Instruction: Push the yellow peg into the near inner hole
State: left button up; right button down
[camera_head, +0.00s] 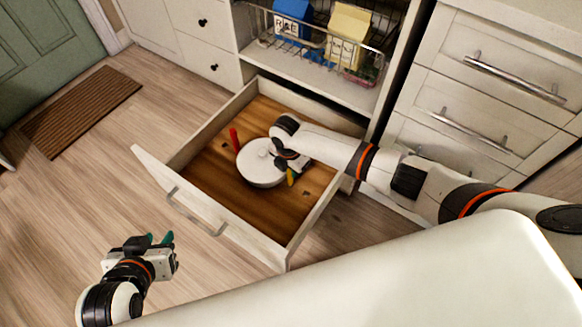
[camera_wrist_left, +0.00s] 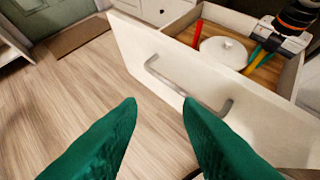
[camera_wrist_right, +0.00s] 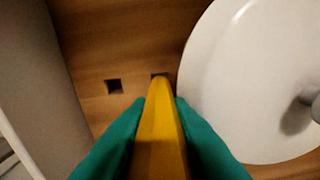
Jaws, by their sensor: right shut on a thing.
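The yellow peg (camera_wrist_right: 160,135) is held between the teal fingers of my right gripper (camera_wrist_right: 160,120). Its far end overlaps a dark square hole (camera_wrist_right: 158,76) beside the white pot; I cannot tell whether the tip is inside. A second square hole (camera_wrist_right: 114,86) lies left of it, uncovered. In the head view, a little of the yellow peg (camera_head: 290,178) shows below my right gripper (camera_head: 292,167), at the pot's right side. My left gripper (camera_head: 160,239) is open and empty outside the drawer; its two fingers stand apart in the left wrist view (camera_wrist_left: 160,105).
The open drawer (camera_head: 215,226) has a wooden bottom. The lidded white pot (camera_head: 257,172) stands mid-drawer, close to the peg. A red peg (camera_head: 234,139) stands upright left of the pot. A wire basket (camera_head: 310,50) with packages is above.

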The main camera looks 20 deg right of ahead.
pick_arm(q)
jog(key=shift+w+d+r+t, duration=0.25)
jog(key=shift+w+r+t, duration=0.25)
jog(key=shift+w, duration=0.2)
pick_arm(e)
jog(key=shift+f, duration=0.3)
pick_arm(q)
jog(key=shift+w+d+r+t+b, duration=0.25)
jog(key=shift+w+r+t+b, duration=0.15)
jog(key=shift+w+t, duration=0.1)
pick_arm(e)
jog(key=shift+f, duration=0.3)
jog(key=c, duration=1.3)
grip_release()
pick_arm(q)
jog(key=shift+w+d+r+h, duration=0.1)
jog(key=shift+r+h, duration=0.05)
jog(key=shift+h, duration=0.15)
pick_arm(e)
jog(key=shift+o, duration=0.2)
jog(key=shift+r, duration=0.1)
